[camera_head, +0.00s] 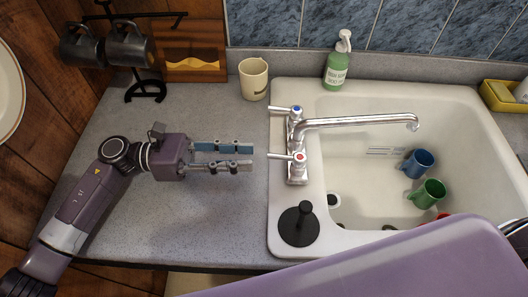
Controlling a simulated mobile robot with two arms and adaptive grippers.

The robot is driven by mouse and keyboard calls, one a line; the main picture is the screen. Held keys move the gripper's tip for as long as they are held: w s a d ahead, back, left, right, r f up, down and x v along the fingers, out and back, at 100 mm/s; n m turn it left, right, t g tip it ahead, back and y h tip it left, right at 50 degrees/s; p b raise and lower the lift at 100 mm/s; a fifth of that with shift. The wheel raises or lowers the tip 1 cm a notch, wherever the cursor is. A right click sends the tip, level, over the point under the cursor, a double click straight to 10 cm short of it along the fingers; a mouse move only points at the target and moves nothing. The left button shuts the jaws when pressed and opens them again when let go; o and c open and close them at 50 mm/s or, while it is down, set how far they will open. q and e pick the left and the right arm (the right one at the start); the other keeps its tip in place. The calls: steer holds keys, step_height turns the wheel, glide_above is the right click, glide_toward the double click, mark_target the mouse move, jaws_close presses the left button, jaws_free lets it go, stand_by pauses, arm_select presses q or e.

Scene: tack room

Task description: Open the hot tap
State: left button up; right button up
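The chrome mixer tap (296,172) stands on the left rim of the white sink (283,222), its spout (360,122) reaching right over the basin. The hot tap handle (299,157) has a red marker and a lever pointing left. The cold tap handle (296,110) has a blue marker, is farther back, and its lever also points left. My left gripper (249,157) is over the grey counter, left of the hot lever. Its two fingers point right, apart, with nothing between them. The fingertips look just short of the lever's end. My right gripper is not in view.
A black plunger-like stopper (299,223) is on the near-left rim. Blue (418,163) and green (429,193) mugs lie in the basin. A mug rack (142,82) stands back left. The counter's left part is clear.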

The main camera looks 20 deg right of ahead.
mark_target(274, 155)
arm_select(q)
steer(key=p+x, duration=0.1)
steer(key=x, duration=0.2)
steer(key=p+x, duration=0.1)
steer(key=x, duration=0.2)
steer(key=shift+s+d+r+p, duration=0.15)
steer(key=shift+d+r+p, duration=0.05)
steer(key=shift+d+p, duration=0.2)
steer(key=shift+d+f, duration=0.1)
steer(key=shift+d, duration=0.05)
steer(key=shift+s, duration=0.1)
jaws_close()
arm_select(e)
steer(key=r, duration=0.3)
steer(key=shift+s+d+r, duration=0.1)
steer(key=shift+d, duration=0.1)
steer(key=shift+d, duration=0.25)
